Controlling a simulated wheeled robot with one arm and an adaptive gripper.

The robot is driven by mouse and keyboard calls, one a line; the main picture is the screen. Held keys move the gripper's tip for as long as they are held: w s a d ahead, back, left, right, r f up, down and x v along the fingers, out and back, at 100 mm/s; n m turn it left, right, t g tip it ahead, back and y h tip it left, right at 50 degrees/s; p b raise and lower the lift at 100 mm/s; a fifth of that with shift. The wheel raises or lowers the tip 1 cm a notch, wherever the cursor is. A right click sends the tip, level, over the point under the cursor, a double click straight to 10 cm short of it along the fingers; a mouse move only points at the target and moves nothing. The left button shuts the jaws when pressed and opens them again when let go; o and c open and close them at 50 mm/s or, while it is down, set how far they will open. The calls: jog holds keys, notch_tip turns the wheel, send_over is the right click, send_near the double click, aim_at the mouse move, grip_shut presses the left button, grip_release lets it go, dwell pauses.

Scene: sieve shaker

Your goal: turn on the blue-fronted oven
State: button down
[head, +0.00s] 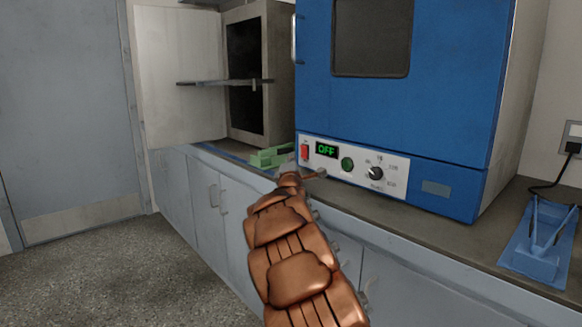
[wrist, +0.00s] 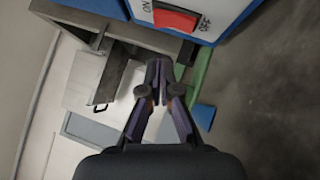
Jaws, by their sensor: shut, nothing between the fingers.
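The blue-fronted oven (head: 395,95) stands on the counter, its door shut. Its white control panel (head: 357,186) has a green display (head: 326,149) reading OFF, a green button (head: 347,164), a black dial (head: 376,173) and a red switch (head: 305,152). In the wrist view the red switch (wrist: 174,20) shows large at the top, between ON and OFF labels. My gripper (wrist: 159,68) is shut and empty, its tips below the switch in the picture and apart from it. In the head view my copper-coloured arm reaches toward the panel's left end, and the fingertips are hard to make out.
A grey oven (head: 258,75) with its door (head: 180,75) open stands left of the blue one. A green object (head: 270,158) lies on the counter (head: 480,245) by the panel's left end. A blue tray (head: 540,240) with a stand is at right. Floor at left is clear.

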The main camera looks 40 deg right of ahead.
aim_at(301, 147)
jog(key=shift+s+d+r+b, duration=0.15)
jog(key=shift+d+b, duration=0.1)
jog(key=shift+d, duration=0.3)
jog(key=shift+w+d+r+b, duration=0.1)
jog(key=shift+d+b, duration=0.1)
jog(key=shift+d, duration=0.3)
jog(key=shift+d+r, duration=0.5)
jog(key=shift+d, duration=0.25)
jog(key=shift+d, duration=0.1)
